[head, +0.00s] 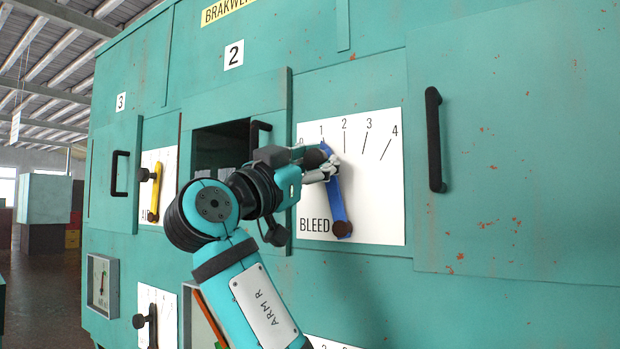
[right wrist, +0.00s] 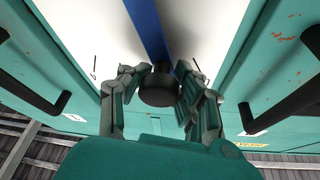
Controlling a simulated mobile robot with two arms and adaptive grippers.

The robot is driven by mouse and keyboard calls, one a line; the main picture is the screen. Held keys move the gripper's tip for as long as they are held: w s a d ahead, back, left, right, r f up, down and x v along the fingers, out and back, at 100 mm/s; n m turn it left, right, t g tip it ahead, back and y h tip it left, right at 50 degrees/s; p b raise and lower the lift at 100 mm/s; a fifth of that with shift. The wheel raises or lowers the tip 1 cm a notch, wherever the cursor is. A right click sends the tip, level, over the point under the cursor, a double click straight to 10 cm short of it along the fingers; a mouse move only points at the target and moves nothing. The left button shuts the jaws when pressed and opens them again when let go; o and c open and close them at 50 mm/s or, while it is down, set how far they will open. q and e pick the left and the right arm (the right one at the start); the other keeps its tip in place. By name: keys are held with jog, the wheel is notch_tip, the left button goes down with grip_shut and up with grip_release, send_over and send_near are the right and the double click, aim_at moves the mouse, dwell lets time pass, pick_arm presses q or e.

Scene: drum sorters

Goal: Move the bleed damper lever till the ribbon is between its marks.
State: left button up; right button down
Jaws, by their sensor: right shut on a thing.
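The bleed damper lever is a blue bar (head: 336,197) on a white scale plate (head: 375,200) marked 0 to 4 and labelled BLEED. It pivots on a dark hub at the bottom, and its upper end points close to the 1. My right gripper (head: 325,165) is at that upper end, shut on the lever's dark round knob. In the right wrist view the knob (right wrist: 158,88) sits between the two fingers, with the blue bar beyond it. The ribbon and its marks cannot be made out. My left gripper is not in view.
A dark vertical handle (head: 434,139) stands out from the panel to the right of the scale. A square opening (head: 221,146) lies behind my arm, under the number 2. A yellow lever (head: 155,190) is on another plate to the left. A small gauge (head: 102,285) is at lower left.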

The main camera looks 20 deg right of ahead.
jog(key=shift+f, duration=0.3)
jog(key=c, duration=1.3)
grip_release()
jog(key=o, duration=0.4)
jog(key=shift+s+a+r, duration=0.15)
jog(key=shift+s+r, duration=0.1)
jog(key=shift+s, duration=0.15)
jog(key=shift+w, duration=0.1)
jog(key=shift+f, duration=0.1)
jog(key=v, duration=1.2)
